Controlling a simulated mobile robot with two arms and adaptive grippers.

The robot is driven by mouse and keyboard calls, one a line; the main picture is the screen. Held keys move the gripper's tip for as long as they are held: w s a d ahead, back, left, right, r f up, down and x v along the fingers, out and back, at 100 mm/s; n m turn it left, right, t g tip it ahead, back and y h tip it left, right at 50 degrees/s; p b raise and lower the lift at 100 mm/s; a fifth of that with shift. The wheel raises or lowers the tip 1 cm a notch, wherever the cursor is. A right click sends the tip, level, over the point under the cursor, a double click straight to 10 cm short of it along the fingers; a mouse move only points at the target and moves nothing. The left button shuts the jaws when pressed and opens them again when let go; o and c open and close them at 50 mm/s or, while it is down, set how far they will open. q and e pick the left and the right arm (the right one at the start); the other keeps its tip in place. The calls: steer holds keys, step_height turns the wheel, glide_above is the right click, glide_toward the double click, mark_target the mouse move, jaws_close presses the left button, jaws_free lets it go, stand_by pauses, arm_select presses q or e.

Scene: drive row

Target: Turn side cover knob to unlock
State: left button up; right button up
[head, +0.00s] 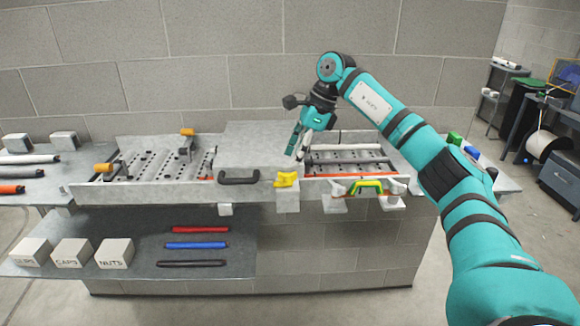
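A yellow knob (286,180) sits on a grey block at the front edge of the bench fixture, just right of the middle. A grey box-like cover (258,140) with a black handle (239,178) stands to its left and behind it. My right gripper (296,150) points down above and behind the knob, beside the cover's right edge, and looks apart from the knob. Its fingers are small and seen nearly edge-on, so I cannot tell whether they are open. My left gripper is out of view.
A green and yellow handle (366,187) lies at the fixture's front right. A lower shelf holds labelled white boxes (72,253) and coloured rods (197,245). A block wall stands behind.

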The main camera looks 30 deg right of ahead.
steer(key=v, duration=0.7)
stand_by(0.3)
